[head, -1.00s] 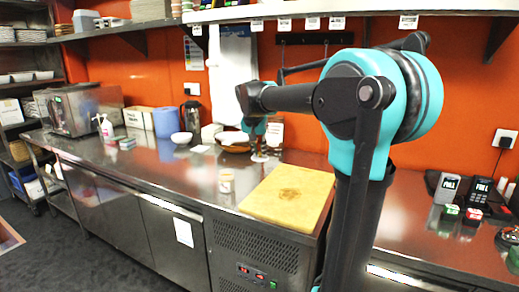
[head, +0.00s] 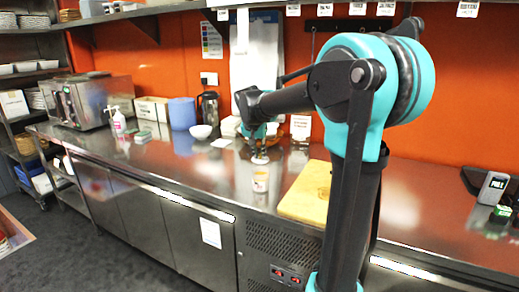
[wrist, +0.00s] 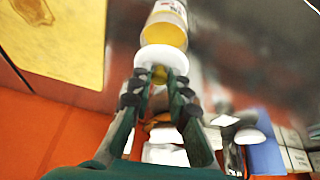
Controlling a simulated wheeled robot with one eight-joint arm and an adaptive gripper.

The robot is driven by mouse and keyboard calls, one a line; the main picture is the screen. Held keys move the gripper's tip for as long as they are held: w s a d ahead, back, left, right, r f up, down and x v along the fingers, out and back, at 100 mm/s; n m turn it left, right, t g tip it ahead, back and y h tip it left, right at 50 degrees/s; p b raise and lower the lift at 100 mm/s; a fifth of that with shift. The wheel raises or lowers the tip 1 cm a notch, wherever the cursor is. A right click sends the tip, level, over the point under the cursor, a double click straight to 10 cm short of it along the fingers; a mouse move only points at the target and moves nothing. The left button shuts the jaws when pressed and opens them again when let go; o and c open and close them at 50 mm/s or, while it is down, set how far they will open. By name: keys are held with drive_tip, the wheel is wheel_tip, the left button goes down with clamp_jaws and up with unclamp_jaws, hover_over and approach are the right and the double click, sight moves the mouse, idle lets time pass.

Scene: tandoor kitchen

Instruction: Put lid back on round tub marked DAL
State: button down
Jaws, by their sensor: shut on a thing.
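The lid also shows in the head view (head: 260,160). A small round tub (head: 261,183) with a pale label and yellow-orange contents stands upright on the steel counter. In the head view the lid appears just above and behind the tub. In the wrist view the tub (wrist: 166,28) lies just beyond the lid, whose edge seems to overlap it. I cannot tell whether they touch. The label's lettering is too small to read.
A yellow cutting board (head: 304,193) lies right of the tub. Behind stand a white bowl (head: 201,132), a dark flask (head: 208,108), a blue container (head: 182,113) and a pump bottle (head: 119,123). The counter (head: 190,172) left of the tub is clear.

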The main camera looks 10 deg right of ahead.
sight(259, 160)
drive_tip(key=shift+f, duration=2.1)
drive_tip(key=shift+f, duration=0.2)
idle(0.4)
drive_tip(key=c, duration=0.9)
unclamp_jaws()
drive_tip(key=shift+r, duration=3.55)
